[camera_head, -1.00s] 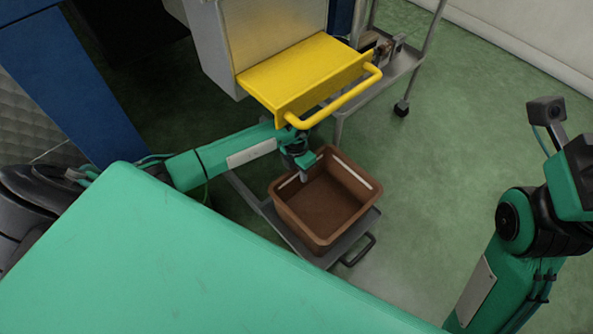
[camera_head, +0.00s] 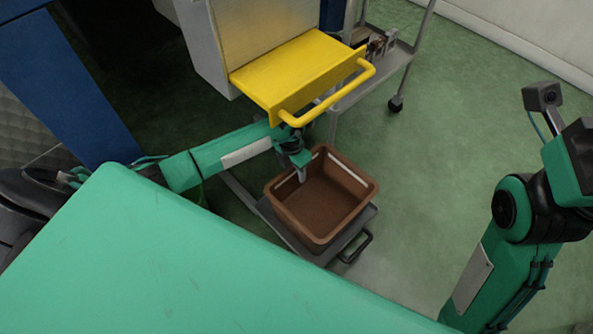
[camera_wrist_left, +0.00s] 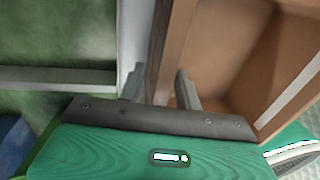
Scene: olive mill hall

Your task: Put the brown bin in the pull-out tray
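The brown bin (camera_head: 318,236) is an open, empty tub with pale slots in its walls, on a low grey platform. My left gripper (camera_head: 302,174) is at its far-left wall. In the left wrist view, my left gripper (camera_wrist_left: 160,75) is open, one finger on each side of the brown bin's wall (camera_wrist_left: 163,62); the right finger is inside the bin and a gap shows beside the left one. The yellow pull-out tray (camera_head: 295,68), with a yellow bar handle, juts from a metal cabinet behind and above the bin.
The low grey platform (camera_head: 364,219) has a black handle at its front. A grey metal cart (camera_head: 352,95) stands behind the yellow tray, to its right. A blue post (camera_head: 70,85) rises at the left. Green floor is clear right of the bin.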

